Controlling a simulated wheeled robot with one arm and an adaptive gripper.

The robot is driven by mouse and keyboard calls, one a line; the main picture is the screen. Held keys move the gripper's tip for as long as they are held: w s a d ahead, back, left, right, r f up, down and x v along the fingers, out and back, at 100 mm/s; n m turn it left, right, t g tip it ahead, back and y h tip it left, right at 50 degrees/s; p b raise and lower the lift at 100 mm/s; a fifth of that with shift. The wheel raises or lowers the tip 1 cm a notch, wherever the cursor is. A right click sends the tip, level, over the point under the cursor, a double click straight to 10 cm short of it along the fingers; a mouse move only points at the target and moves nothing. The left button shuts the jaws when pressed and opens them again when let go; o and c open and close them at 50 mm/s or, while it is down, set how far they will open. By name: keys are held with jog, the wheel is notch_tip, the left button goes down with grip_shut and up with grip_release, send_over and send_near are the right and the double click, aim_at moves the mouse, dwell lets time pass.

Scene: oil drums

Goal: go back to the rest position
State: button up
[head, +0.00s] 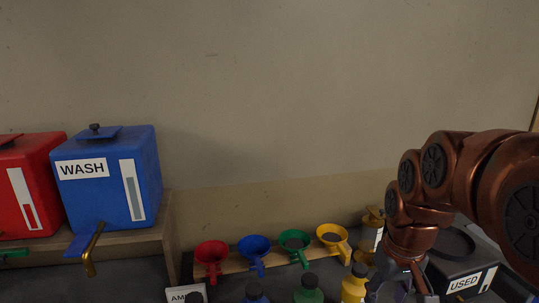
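My arm comes in from the right edge, and its copper-coloured links bend downward. My gripper (401,287) points down at the bottom right, in front of the yellow funnel's right side and left of the box marked USED (465,275). Its fingertips are cut off by the bottom edge, so I cannot tell whether it is open or holds anything.
A blue WASH tank (105,190) with a brass tap and a red tank (30,190) stand on a wooden shelf at left. Red (211,252), blue (255,246), green (295,241) and yellow (332,235) funnels line a board. Bottles stand in front. The wall above is bare.

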jog(key=s+a+f+g, duration=0.1)
jog(key=s+f, duration=0.3)
jog(key=s, duration=0.6)
jog(key=s+a+f+g, duration=0.1)
jog(key=s+f, duration=0.3)
jog(key=s, duration=0.6)
jog(key=shift+a+f+m+g, duration=0.3)
jog(key=shift+a+g, duration=0.1)
jog(key=shift+a, duration=0.45)
jog(key=shift+c, duration=0.9)
